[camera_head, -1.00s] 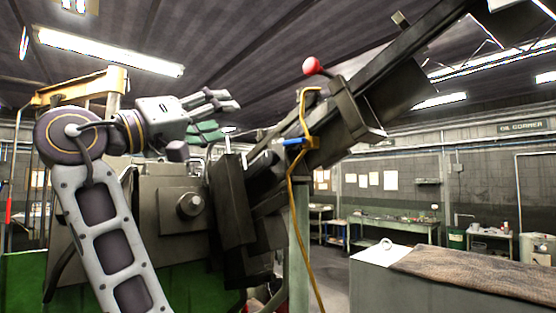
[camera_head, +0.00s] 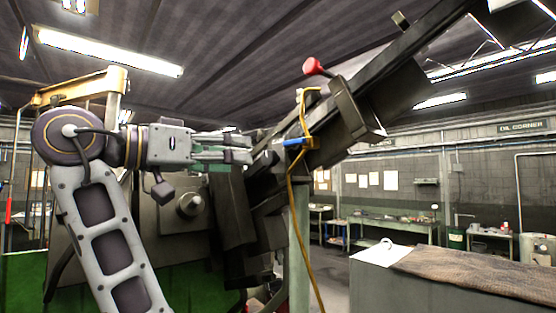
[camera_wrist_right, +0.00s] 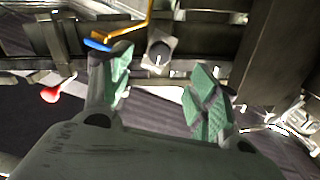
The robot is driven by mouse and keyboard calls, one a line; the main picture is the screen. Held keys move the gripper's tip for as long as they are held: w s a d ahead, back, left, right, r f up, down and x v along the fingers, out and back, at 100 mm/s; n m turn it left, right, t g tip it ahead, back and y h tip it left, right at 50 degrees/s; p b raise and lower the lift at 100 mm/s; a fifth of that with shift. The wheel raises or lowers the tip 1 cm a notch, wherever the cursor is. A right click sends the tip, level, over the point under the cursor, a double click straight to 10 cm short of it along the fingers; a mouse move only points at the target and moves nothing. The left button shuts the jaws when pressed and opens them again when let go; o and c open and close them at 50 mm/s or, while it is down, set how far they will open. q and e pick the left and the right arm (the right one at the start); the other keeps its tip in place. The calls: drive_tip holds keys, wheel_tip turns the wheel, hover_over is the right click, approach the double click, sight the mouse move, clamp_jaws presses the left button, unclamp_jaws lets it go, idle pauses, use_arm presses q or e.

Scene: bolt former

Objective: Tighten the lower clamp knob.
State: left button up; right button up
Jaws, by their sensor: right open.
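My right gripper (camera_head: 248,149) is level beside the inclined dark arm of the machine (camera_head: 345,115), with its fingers pointing right toward it. In the right wrist view the gripper (camera_wrist_right: 163,75) is open, its green pads wide apart and nothing between them. A dark round knob with a light mark (camera_wrist_right: 159,53) sits on the machine beyond the fingertips, roughly between them, apart from both pads. I cannot tell for sure whether it is the lower clamp knob. In the head view that spot is largely hidden by the fingertips. My left gripper is not in view.
A blue handle (camera_head: 295,142) on a yellow bracket is close beyond the fingertips; in the wrist view it (camera_wrist_right: 97,44) is beside the left finger. A red ball knob (camera_head: 312,66) sticks out above. A grey cabinet (camera_head: 440,285) with a mat is at the lower right.

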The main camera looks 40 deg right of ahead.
sight(267, 158)
drive_tip(key=shift+d, duration=0.1)
drive_tip(key=d, duration=0.2)
drive_tip(key=d+b, duration=0.1)
drive_tip(key=d, duration=0.5)
drive_tip(key=shift+w+d, duration=0.15)
drive_tip(key=shift+w, duration=0.2)
drive_tip(key=shift+m, duration=1.8)
drive_tip(key=shift+m+b, duration=0.45)
drive_tip(key=shift+m, duration=1.55)
clamp_jaws()
